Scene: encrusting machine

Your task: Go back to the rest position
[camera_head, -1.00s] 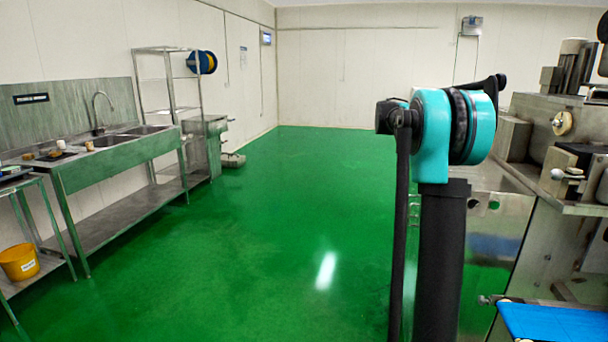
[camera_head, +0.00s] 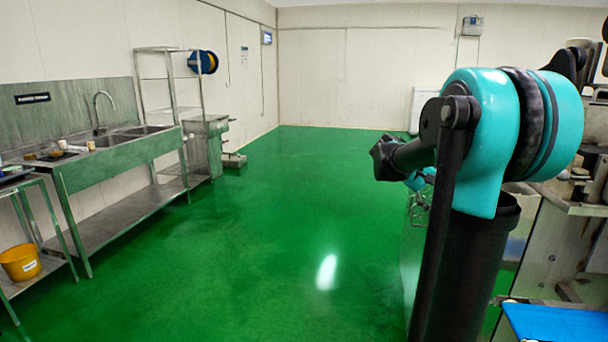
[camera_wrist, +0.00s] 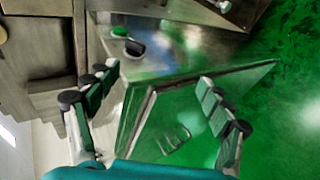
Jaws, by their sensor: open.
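My gripper (camera_wrist: 160,82) is open and empty in the wrist view, its two jointed fingers spread wide apart. Between and beyond the fingers is the metal side of the machine (camera_wrist: 150,25), with a green button and a dark knob on it. A reflective panel (camera_wrist: 185,118) edge runs between the fingers, apart from them as far as I can tell. In the head view my teal and black arm stands at the right, and it hides much of the machine. The gripper's fingertips cannot be made out in the head view.
The machine (camera_head: 560,235) stands at the right, with a blue belt (camera_head: 555,322) at its lower front. A steel sink bench (camera_head: 120,160), a wire rack (camera_head: 170,80) and a yellow bucket (camera_head: 20,262) line the left. The green floor (camera_head: 260,220) between is clear.

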